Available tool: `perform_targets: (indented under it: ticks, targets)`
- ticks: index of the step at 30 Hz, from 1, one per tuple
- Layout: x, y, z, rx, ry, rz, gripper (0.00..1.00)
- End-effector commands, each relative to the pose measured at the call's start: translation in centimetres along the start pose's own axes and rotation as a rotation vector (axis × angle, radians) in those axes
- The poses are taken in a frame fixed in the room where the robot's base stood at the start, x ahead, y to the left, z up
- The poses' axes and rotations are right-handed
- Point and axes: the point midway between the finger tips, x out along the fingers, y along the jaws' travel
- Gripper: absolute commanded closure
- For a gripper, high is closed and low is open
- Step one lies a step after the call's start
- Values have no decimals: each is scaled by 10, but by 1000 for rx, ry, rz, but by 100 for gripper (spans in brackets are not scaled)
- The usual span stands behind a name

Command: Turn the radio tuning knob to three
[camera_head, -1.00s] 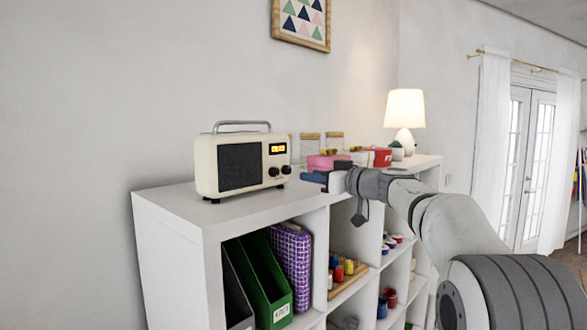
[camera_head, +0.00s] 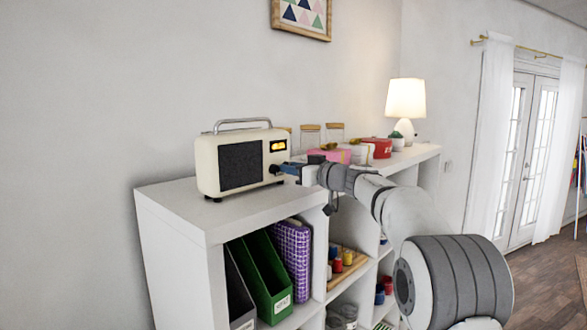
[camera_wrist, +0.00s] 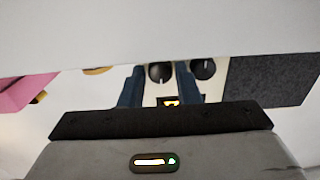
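The radio (camera_head: 207,165) is cream with a grey speaker and a lit amber display (camera_head: 278,146). It stands on the white shelf top. My gripper (camera_head: 283,170) is at the lower right of its front and hides the right-hand knob there. The wrist view is upside down. It shows two dark knobs below the display. One knob (camera_wrist: 160,75) lies between the blue fingers of my gripper (camera_wrist: 159,82), which are apart with a narrow gap beside it. The other knob (camera_wrist: 203,69) is outside the fingers, toward the speaker (camera_wrist: 272,82). I cannot read any knob numbers.
The white shelf unit (camera_head: 170,230) holds a green file box (camera_head: 268,280) and a purple one (camera_head: 292,255). A pink object (camera_head: 340,155), a red box (camera_head: 378,147) and a lamp (camera_head: 405,98) stand farther along its top.

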Motion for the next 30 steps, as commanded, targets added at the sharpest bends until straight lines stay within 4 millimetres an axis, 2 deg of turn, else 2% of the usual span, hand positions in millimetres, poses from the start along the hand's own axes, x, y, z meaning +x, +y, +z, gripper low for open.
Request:
perform_targets:
  ticks: [1,10,20,30]
  targets:
    - [0,0,0,0,0,0,75]
    - [0,0,0,0,0,-1,98]
    - [0,-1,3,64,0,-1,98]
    - [0,-1,3,291,0,-1,98]
